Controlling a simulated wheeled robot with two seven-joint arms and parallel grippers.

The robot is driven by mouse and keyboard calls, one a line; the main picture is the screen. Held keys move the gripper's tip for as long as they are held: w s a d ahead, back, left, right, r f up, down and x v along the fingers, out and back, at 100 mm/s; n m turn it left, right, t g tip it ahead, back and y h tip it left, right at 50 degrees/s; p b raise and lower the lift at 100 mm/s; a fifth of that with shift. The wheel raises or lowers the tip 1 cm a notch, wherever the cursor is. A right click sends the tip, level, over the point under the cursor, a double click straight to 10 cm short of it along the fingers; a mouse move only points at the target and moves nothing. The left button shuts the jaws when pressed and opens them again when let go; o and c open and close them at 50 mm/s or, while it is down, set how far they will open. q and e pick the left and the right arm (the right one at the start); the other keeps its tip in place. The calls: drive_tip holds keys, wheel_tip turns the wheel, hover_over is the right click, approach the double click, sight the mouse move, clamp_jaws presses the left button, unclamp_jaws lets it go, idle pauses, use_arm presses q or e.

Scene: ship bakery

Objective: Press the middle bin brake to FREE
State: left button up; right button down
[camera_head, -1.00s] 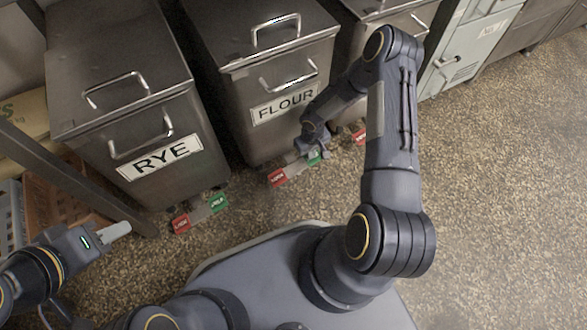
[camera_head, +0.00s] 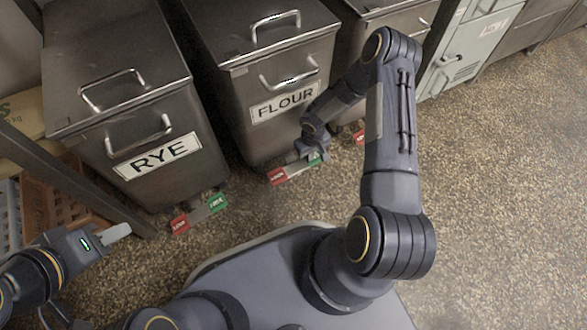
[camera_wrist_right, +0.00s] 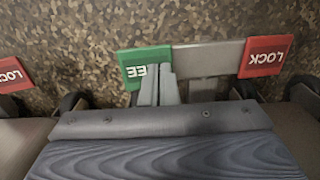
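The middle bin (camera_head: 245,110) is metal and labelled FLOUR. Its brake bar at the floor has a red LOCK pad (camera_head: 278,176) on the left and a green FREE pad (camera_head: 315,160) on the right, partly hidden by my right gripper (camera_head: 308,157). In the right wrist view the green pad (camera_wrist_right: 143,61) and red pad (camera_wrist_right: 264,57) appear upside down. My right gripper (camera_wrist_right: 159,80) has its two fingers close together, empty, with tips over the green pad's edge, seemingly touching it. My left gripper (camera_head: 118,233) is away at the lower left, apparently empty; its finger gap is unclear.
The RYE bin (camera_head: 125,110) stands left with its own red pad (camera_head: 180,224) and green pad (camera_head: 217,203). Another bin (camera_head: 385,15) stands right, its red pad (camera_head: 360,136) partly behind my right arm. Speckled floor (camera_head: 490,200) is open at right.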

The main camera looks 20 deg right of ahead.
drive_tip(key=shift+f, duration=0.5)
drive_tip(key=shift+r, duration=0.1)
drive_tip(key=shift+r+p, duration=1.95)
drive_tip(key=shift+r, duration=1.55)
